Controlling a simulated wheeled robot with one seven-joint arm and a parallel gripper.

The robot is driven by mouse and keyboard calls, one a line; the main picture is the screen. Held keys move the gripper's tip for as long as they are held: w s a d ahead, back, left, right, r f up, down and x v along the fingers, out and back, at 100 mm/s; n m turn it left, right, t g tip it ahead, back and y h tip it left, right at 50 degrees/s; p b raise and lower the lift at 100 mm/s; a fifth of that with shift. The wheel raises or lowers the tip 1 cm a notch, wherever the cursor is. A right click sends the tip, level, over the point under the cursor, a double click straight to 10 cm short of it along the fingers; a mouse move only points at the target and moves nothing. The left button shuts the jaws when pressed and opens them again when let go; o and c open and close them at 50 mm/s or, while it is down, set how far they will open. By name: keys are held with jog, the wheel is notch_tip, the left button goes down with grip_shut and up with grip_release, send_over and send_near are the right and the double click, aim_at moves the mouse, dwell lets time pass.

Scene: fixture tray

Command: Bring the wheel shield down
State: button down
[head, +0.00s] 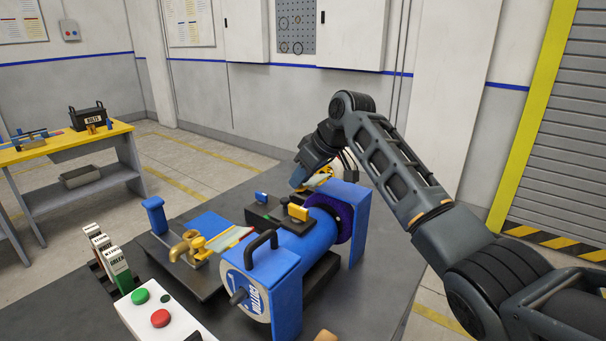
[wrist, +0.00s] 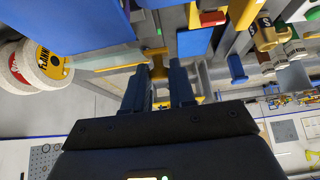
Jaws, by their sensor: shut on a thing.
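The blue grinding machine (head: 310,245) stands on the dark bench, with a dark purple wheel (head: 343,215) at its far end. My gripper (head: 299,183) is beyond the machine, partly hidden by my wrist. In the wrist view, my gripper (wrist: 159,88) is shut on a small yellow handle (wrist: 158,66). The handle sits at the edge of a clear panel with an orange edge (wrist: 118,65), which looks like the wheel shield. In the head view, part of that shield (head: 318,181) shows beside my gripper, still raised as far as I can tell. Its exact tilt is unclear.
A brass fitting (head: 186,248) and a blue upright (head: 156,215) stand left of the machine. A white box with green and red buttons (head: 160,318) is at the front. A yellow-topped table (head: 60,147) stands far left. Round labelled discs (wrist: 42,65) show in the wrist view.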

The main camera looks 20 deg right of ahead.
jog(key=c, duration=1)
grip_release()
jog(key=shift+o, duration=0.2)
jog(key=b+v, duration=0.1)
jog(key=v, duration=0.6)
jog(key=shift+r+b, duration=0.3)
jog(key=shift+r, duration=0.05)
jog(key=shift+s+d, duration=0.1)
jog(key=shift+s, duration=0.05)
